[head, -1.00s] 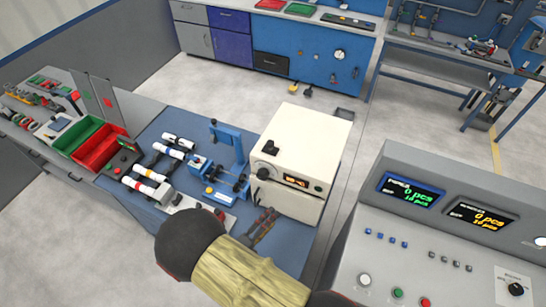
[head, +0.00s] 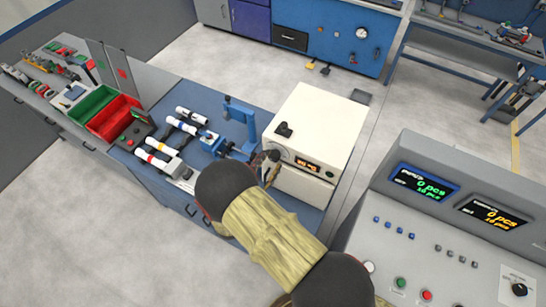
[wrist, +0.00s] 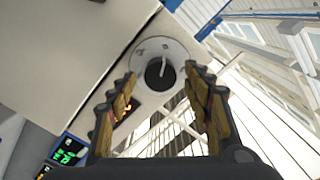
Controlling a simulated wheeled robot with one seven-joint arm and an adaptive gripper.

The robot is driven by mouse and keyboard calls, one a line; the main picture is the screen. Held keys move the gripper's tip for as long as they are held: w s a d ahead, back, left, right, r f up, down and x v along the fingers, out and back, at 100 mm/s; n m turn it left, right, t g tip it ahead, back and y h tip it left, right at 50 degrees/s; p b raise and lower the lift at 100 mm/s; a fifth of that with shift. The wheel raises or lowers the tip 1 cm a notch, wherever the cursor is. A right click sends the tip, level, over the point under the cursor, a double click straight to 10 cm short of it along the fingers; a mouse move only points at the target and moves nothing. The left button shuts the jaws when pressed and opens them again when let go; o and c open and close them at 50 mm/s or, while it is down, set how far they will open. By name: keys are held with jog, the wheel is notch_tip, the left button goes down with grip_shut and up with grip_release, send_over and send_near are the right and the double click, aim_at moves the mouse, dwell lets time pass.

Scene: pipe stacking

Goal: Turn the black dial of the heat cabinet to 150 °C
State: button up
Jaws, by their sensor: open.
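The white heat cabinet (head: 318,125) stands at the right end of the blue bench. Its black dial (wrist: 154,79) shows in the wrist view with a pale pointer line, on a round grey scale plate (wrist: 172,47). The scale's numbers are too small to read. My gripper (wrist: 162,76) is open, one finger on each side of the dial in the picture; I cannot tell whether either touches it. In the head view my gripper (head: 268,166) is at the cabinet's front left and hides the dial.
An orange display (head: 307,164) glows on the cabinet front, and a black part (head: 284,129) sits at its upper front edge. A grey console (head: 440,230) is at right.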

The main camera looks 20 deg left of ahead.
jog(key=shift+w, duration=1.2)
jog(key=shift+d, duration=0.1)
jog(key=shift+c, duration=0.9)
jog(key=c, duration=1)
jog(key=shift+o, duration=0.2)
